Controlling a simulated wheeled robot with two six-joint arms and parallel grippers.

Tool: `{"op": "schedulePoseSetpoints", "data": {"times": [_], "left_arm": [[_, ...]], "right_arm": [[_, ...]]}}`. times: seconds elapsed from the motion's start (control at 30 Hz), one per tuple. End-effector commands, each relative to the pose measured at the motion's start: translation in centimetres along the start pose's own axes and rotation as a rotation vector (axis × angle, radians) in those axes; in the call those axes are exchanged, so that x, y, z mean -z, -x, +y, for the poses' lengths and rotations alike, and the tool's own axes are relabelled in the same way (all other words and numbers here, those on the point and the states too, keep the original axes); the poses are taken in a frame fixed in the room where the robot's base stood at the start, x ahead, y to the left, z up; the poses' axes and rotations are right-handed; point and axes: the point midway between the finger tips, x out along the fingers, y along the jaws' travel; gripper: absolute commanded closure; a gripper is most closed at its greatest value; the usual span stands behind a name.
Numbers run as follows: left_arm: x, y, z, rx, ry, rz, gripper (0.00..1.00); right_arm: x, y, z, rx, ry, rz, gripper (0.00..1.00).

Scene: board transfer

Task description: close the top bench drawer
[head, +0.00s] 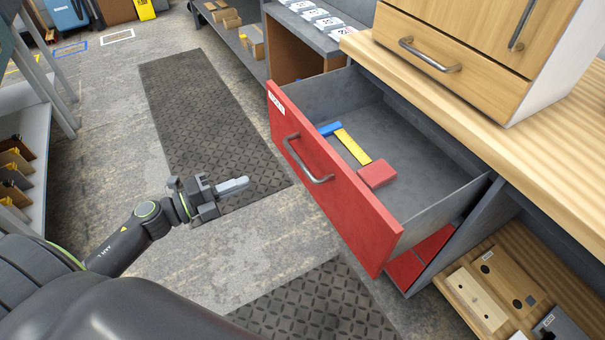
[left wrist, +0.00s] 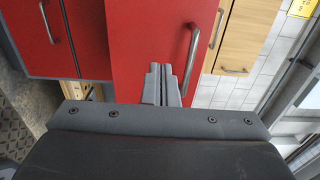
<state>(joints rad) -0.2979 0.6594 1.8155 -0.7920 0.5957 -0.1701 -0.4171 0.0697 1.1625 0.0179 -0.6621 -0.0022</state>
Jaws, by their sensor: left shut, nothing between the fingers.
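The top bench drawer has a red front (head: 325,170) and stands pulled well out of the bench, with its grey inside showing. Its metal handle (head: 306,160) runs across the front. My left gripper (head: 232,186) is shut and empty, to the left of the drawer front and apart from it in the head view. In the left wrist view the shut fingers (left wrist: 166,84) point toward the red drawer front (left wrist: 150,40), with the handle (left wrist: 191,58) just right of them. My right gripper is in neither view.
Inside the drawer lie a blue piece (head: 329,128), a yellow strip (head: 352,146) and a red block (head: 377,173). A wooden cabinet (head: 450,50) stands on the wooden benchtop (head: 520,150). Open floor with dark mats (head: 205,110) lies left of the drawer.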

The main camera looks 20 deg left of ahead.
Motion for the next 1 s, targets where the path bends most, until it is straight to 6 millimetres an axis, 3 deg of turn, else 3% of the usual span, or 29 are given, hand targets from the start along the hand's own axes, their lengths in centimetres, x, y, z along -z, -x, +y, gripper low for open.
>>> {"op": "schedulePoseSetpoints", "data": {"times": [0.27,0.7,1.0], "left_arm": [[0.0,-3.1,-0.4,0.007,0.003,-0.001,1.00],[-0.1,-11.5,-0.2,0.005,0.006,-0.002,1.00],[-0.1,-13.8,-0.1,0.001,0.004,-0.002,1.00]], "right_arm": [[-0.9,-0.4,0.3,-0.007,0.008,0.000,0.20],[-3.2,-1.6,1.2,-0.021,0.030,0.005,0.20],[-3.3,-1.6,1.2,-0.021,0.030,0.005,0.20]]}}
